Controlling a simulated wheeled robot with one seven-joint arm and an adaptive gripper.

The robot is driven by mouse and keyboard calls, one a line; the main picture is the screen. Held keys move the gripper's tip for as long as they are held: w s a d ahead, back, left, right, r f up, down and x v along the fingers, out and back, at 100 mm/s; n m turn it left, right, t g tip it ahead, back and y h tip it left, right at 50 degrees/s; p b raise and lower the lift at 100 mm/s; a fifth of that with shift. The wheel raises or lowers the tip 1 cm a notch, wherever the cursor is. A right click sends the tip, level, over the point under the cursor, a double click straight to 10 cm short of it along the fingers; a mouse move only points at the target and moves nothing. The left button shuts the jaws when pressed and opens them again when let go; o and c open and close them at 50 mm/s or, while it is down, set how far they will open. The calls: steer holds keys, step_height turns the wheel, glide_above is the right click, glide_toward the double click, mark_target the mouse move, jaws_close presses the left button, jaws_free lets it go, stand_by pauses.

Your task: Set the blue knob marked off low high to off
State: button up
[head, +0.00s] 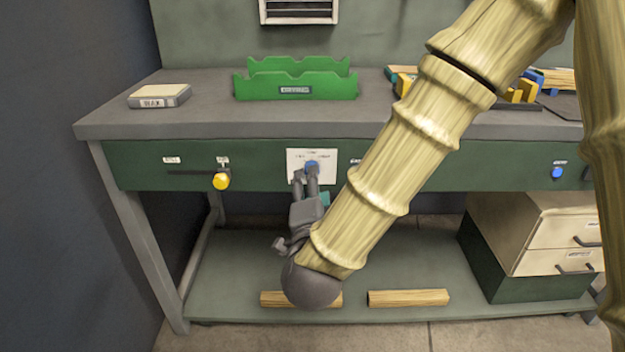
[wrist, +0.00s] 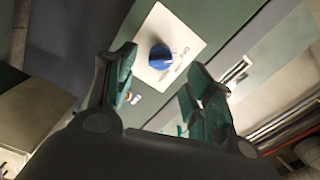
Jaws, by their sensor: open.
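The blue knob (head: 312,166) sits on a white plate (head: 297,158) on the green front panel of the workbench. In the wrist view the blue knob (wrist: 160,57) shows on its white plate (wrist: 183,28), with small dark marks beside it that are too small to read. My gripper (head: 305,180) is open just below and in front of the plate in the head view. In the wrist view its fingers (wrist: 158,85) are apart with the knob beyond and between them. No contact with the knob shows. The knob's pointer setting cannot be told.
A yellow knob (head: 221,181) is on the panel to the left, and another blue knob (head: 557,172) to the right. A green rack (head: 295,85) and a grey block (head: 160,96) stand on the benchtop. Wood pieces (head: 408,298) lie on the lower shelf near a drawer unit (head: 545,235).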

steer(key=shift+s, duration=0.95)
steer(key=shift+f, duration=0.1)
steer(key=s+d+f+n+g, duration=0.3)
steer(key=f, duration=0.8)
steer(key=s+d+f+n+g+y, duration=0.1)
steer(key=s+d+f+n+g, duration=0.15)
steer(key=f, duration=0.85)
steer(key=s+d+f+n+g, duration=0.2)
steer(key=d+f+g, duration=0.2)
steer(key=f, duration=0.8)
steer(key=s+d+f+n+g, duration=0.2)
steer(key=s+d+f+g, duration=0.1)
steer(key=s+d+f, duration=0.4)
steer(key=s+d+f+n+g+h, duration=0.1)
steer(key=s+d+f+n+g, duration=0.15)
steer(key=s+f, duration=0.45)
steer(key=s+d+f+n+g, duration=0.2)
steer(key=s+d+f+g, duration=0.15)
steer(key=s, duration=0.75)
step_height(320, 180, up, 31)
steer(key=p, duration=3.1)
steer(key=shift+w+d+r, duration=0.15)
steer(key=shift+w+d, duration=0.05)
steer(key=shift+w, duration=0.1)
steer(key=shift+t, duration=0.25)
steer(key=shift+c, duration=0.2)
